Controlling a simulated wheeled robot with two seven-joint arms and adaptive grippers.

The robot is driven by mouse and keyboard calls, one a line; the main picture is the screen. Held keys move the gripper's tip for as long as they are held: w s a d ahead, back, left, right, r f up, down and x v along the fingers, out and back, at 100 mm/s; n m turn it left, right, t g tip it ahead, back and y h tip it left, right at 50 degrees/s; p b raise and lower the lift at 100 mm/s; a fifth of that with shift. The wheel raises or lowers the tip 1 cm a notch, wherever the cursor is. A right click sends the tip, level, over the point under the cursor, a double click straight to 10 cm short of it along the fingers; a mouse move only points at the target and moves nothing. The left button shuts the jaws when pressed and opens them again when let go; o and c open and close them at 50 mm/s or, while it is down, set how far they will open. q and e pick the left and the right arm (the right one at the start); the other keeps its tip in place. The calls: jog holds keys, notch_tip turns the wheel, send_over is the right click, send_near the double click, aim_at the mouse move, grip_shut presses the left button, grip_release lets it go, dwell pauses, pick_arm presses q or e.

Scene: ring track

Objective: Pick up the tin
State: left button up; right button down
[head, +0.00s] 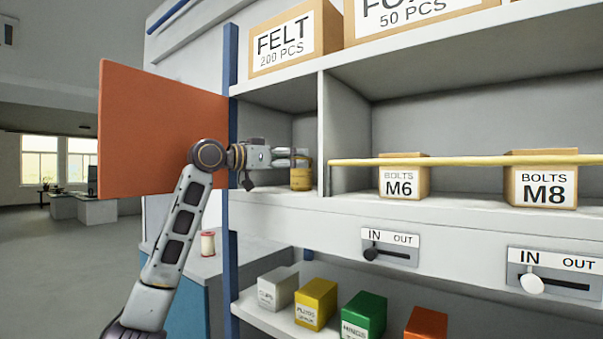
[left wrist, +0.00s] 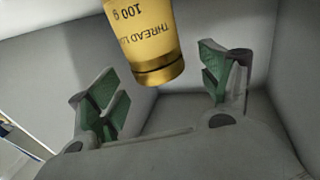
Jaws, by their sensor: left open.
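The tin (head: 301,179) is a small gold-yellow cylinder standing in the left compartment of the shelf. In the left wrist view the tin (left wrist: 145,42) shows "THREAD" and "100 g" on its label, upside down in the picture. My left gripper (head: 291,160) reaches into that compartment and is open. In the left wrist view its two green-padded fingers (left wrist: 160,90) are on either side, with the tin between and slightly beyond them. I see no finger closed on it. My right gripper is in neither view.
An orange door (head: 150,135) stands open left of the compartment, and a divider (head: 323,140) bounds its right side. A yellow bar (head: 465,161) crosses the right compartment before the M6 (head: 402,180) and M8 (head: 540,185) boxes. Small coloured boxes (head: 363,312) stand below.

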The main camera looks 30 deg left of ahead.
pick_arm(q)
jog(key=shift+w+d+r+p, duration=0.25)
jog(key=shift+w+d+p, duration=0.15)
jog(key=shift+w, duration=0.25)
jog(key=shift+p+x, duration=0.3)
jog(key=shift+x, duration=0.65)
jog(key=shift+f, duration=0.1)
jog(key=c, duration=1.2)
jog(key=shift+r, duration=0.25)
jog(key=shift+c, duration=0.2)
jog(key=shift+r, duration=4.75)
